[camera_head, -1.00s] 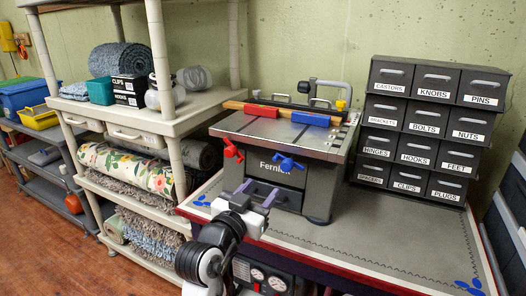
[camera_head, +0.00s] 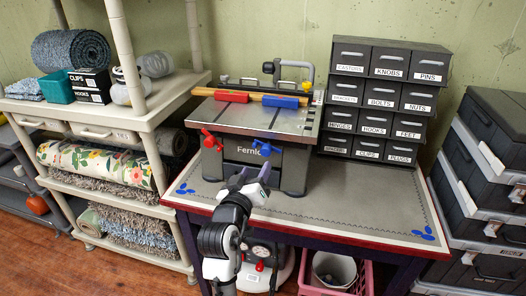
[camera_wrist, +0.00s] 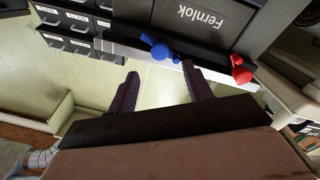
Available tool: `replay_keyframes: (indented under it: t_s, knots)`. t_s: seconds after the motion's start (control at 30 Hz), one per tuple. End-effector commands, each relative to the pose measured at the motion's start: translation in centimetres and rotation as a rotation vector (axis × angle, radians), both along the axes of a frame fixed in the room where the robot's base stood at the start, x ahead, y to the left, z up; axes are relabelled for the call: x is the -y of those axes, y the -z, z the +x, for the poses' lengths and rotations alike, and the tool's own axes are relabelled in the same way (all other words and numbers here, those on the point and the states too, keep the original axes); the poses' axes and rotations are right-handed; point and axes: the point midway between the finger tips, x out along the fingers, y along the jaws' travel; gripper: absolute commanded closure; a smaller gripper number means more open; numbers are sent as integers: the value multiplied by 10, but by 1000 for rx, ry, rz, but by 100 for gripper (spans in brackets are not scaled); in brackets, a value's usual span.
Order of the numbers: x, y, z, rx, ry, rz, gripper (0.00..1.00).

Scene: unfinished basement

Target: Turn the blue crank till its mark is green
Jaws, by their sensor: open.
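The blue crank (camera_head: 266,148) is on the front of the grey Fernlok machine (camera_head: 290,172), right of a red crank (camera_head: 210,139). In the wrist view the blue crank (camera_wrist: 160,50) lies just beyond the fingertips, between their lines, with the red crank (camera_wrist: 241,70) to the right. My gripper (camera_wrist: 160,82) is open and empty, apart from the blue crank. In the head view my gripper (camera_head: 254,178) is just below and in front of it. I cannot make out a mark or its colour.
On the machine top are a red block (camera_head: 231,96), a blue block (camera_head: 280,101) and a wooden strip. A labelled drawer cabinet (camera_head: 385,100) stands to the right on the bench (camera_head: 340,208). Shelving (camera_head: 150,120) stands left. The bench's front right is clear.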

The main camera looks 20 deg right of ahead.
Motion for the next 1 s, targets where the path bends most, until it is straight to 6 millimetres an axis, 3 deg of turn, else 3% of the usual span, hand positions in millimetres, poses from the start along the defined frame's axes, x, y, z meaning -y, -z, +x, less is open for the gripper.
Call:
replay_keyframes:
  t_s: [0.2,0.4,0.8,1.0]
  knots:
    - [28,-3,37,0,2,2,50]
    - [44,-2,57,0,2,2,50]
    - [49,0,65,1,0,2,50]
    - [49,0,64,1,0,2,73]
